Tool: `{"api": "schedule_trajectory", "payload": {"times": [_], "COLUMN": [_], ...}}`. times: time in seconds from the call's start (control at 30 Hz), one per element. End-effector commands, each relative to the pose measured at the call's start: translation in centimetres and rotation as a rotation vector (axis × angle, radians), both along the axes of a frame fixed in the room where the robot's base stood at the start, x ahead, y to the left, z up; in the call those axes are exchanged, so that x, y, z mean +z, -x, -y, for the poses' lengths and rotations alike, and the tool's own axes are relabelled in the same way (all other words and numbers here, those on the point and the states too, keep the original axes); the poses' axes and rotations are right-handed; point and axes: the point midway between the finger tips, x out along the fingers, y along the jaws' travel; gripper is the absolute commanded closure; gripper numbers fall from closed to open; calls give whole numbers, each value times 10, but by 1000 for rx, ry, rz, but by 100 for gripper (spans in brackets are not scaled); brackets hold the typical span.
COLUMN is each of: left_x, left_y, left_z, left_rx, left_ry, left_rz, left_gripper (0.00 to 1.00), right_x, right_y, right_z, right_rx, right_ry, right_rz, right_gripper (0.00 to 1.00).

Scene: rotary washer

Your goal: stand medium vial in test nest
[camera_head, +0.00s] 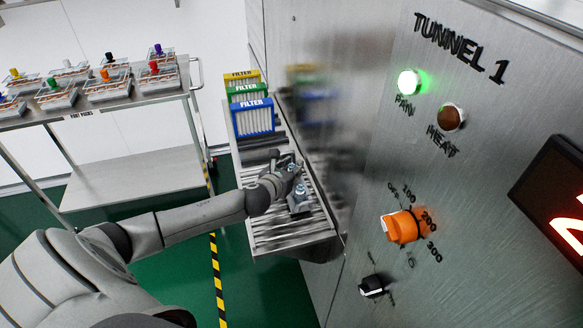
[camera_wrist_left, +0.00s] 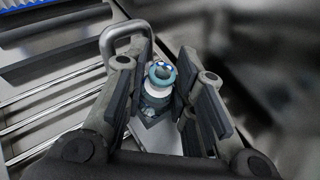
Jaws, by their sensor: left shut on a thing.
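The vial (camera_wrist_left: 160,74), with a teal ring-shaped top and a white collar, stands between the two fingers of my left gripper (camera_wrist_left: 165,88) in the left wrist view. The gripper is shut on it; its lower body is partly hidden. A grey metal block (camera_wrist_left: 160,137), which looks like the test nest, shows just below the vial. I cannot tell whether the vial's base is seated in it. In the head view my left gripper (camera_head: 287,172) is over the roller conveyor, beside a small grey block (camera_head: 299,204) with a bluish top. My right gripper is not in view.
The roller conveyor (camera_head: 266,236) runs along the steel tunnel wall (camera_head: 350,130) with its knobs and lamps. Blue, green and yellow filter boxes (camera_head: 254,119) stand at its far end. A steel cart (camera_head: 150,92) at left carries trays with coloured caps.

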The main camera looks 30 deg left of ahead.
Motion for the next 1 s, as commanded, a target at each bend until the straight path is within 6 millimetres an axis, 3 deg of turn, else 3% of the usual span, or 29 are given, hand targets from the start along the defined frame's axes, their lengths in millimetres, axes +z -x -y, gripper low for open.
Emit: {"api": "schedule_trajectory", "payload": {"times": [0.23,0.27,0.33,0.73,1.0], "left_x": [-4,-4,-4,1,11], "left_y": [0,0,0,1,30], "left_z": [0,0,0,0,5], "left_rx": [0,0,0,1,-2], "left_ry": [0,0,0,0,-2], "left_rz": [0,1,0,-2,-2], "left_gripper": [88,74,66,66,66], "right_x": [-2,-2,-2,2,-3], "right_y": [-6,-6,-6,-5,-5], "right_z": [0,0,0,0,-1], "right_rx": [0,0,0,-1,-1], "right_ry": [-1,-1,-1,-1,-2], "right_rz": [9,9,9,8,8], "right_gripper": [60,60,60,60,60]}}
